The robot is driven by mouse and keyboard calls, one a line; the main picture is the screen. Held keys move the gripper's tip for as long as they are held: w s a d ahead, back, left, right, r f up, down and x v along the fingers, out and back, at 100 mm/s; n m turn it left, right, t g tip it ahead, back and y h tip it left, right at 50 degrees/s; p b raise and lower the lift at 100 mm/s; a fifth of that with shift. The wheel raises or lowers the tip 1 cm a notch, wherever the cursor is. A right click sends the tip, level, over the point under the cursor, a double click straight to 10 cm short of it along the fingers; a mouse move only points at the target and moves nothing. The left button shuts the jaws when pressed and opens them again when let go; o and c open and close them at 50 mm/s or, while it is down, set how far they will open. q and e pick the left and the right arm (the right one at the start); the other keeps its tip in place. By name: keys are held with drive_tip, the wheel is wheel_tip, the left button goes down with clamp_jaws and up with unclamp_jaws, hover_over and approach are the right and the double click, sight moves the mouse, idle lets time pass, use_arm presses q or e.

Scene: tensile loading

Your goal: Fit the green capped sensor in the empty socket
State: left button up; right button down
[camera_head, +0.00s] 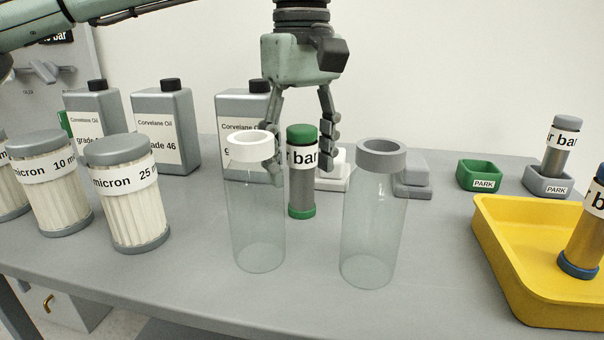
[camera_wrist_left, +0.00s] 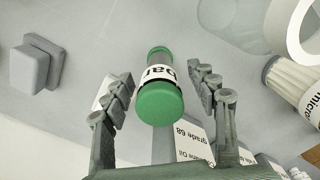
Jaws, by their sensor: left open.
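The green capped sensor (camera_head: 302,186) stands upright on the table, behind and between two clear jars. It is a grey cylinder with green ends and a white "bar" label; it also shows in the left wrist view (camera_wrist_left: 157,100). My left gripper (camera_head: 300,168) points down over it, open, with one finger on each side. In the left wrist view the fingers (camera_wrist_left: 160,88) show gaps to the sensor on both sides. A green PARK holder (camera_head: 480,175) at the right looks empty. I cannot tell where the empty socket is. My right gripper is not in view.
Clear jars with white (camera_head: 258,225) and grey (camera_head: 373,235) rims stand in front. Filters (camera_head: 125,195) and oil bottles (camera_head: 165,125) fill the left. A yellow tray (camera_head: 510,265) with a blue-ended sensor (camera_head: 585,240) and a grey PARK holder (camera_head: 548,184) with another sensor are right.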

use_arm(q)
clamp_jaws()
idle(0.3)
